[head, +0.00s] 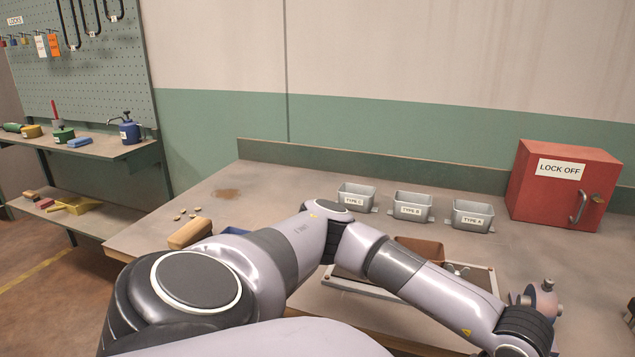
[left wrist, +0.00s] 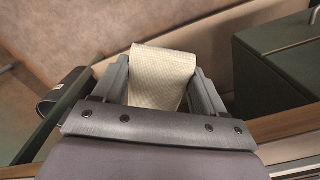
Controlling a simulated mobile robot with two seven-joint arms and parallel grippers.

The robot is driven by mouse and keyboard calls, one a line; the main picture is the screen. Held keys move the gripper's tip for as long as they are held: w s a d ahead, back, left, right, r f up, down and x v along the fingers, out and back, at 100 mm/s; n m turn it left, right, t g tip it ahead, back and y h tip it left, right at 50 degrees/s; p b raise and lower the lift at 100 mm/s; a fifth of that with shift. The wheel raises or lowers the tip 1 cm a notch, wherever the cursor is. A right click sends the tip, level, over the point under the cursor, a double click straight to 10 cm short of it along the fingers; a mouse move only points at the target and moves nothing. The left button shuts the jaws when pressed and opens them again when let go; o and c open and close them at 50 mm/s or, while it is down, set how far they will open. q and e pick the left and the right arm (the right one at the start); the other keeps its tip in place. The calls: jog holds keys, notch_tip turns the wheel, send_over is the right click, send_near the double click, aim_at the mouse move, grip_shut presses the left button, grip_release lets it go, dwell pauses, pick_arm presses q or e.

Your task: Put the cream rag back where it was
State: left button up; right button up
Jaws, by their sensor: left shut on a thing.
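The cream rag (left wrist: 163,92) shows in the left wrist view as a pale, flat strip between the fingers of my left gripper (left wrist: 161,67). The gripper is shut on it, and the rag extends beyond the fingertips. Below and around it in that view are a brownish floor-like surface, a dark green box (left wrist: 283,70) at right and a dark curved ring (left wrist: 62,92) at left. In the head view my left arm reaches across the bench to the lower right; its gripper and the rag are out of sight there. My right gripper is in neither view.
On the bench (head: 150,240) stand grey bins TYPE C (head: 356,201), TYPE B (head: 411,211) and TYPE A (head: 472,219), and a red LOCK OFF box (head: 530,190). A wooden block (head: 190,233) lies left. My arm partly hides a brown bin (head: 425,248). Shelves (head: 105,148) stand at left.

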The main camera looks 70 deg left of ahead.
pick_arm(q)
notch_tip(320, 180, down, 7)
jog(key=m, duration=0.3)
jog(key=shift+w+d+m, duration=0.15)
jog(key=shift+d+m, duration=0.15)
jog(key=shift+d, duration=0.1)
